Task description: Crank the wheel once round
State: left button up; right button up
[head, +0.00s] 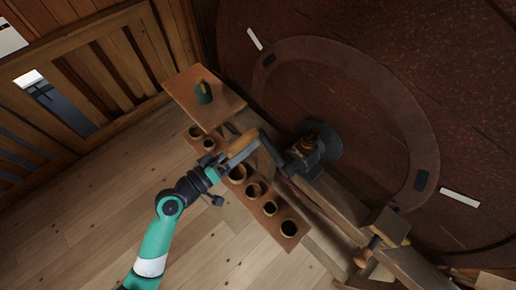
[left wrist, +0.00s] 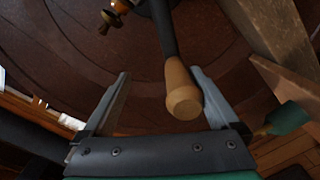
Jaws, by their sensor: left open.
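The wheel (head: 345,60) is a large dark red-brown disc with a paler ring, filling the right of the head view and the background of the left wrist view (left wrist: 60,45). A dark crank arm (head: 270,147) runs from its hub (head: 310,143) to a pale wooden handle (head: 241,145). My left gripper (head: 232,157) is open at the handle. In the left wrist view the handle (left wrist: 181,92) lies between the spread fingers (left wrist: 160,90), closer to the right finger. I cannot tell whether it touches that finger. My right gripper is not in view.
A wooden board with several round cups (head: 270,208) lies just below the gripper. A shelf (head: 225,105) bearing a green spool-like piece (head: 204,93) stands above it. Wooden beams (head: 335,203) support the hub. A slatted railing (head: 90,80) is at left; the plank floor (head: 80,220) is clear.

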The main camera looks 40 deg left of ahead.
pick_arm(q)
jog(key=s+d+r+m+p, duration=0.1)
jog(key=d+r+m+p, duration=0.2)
jog(key=d, duration=0.4)
jog(key=shift+r+m, duration=0.7)
jog(key=shift+m, duration=0.6)
jog(key=shift+a, duration=0.6)
jog(key=shift+s+a+f, duration=0.1)
jog(key=s+a+b, duration=0.1)
jog(key=s+b, duration=0.3)
jog(key=s, duration=0.6)
jog(key=shift+s+a, duration=0.2)
jog(key=shift+s, duration=0.2)
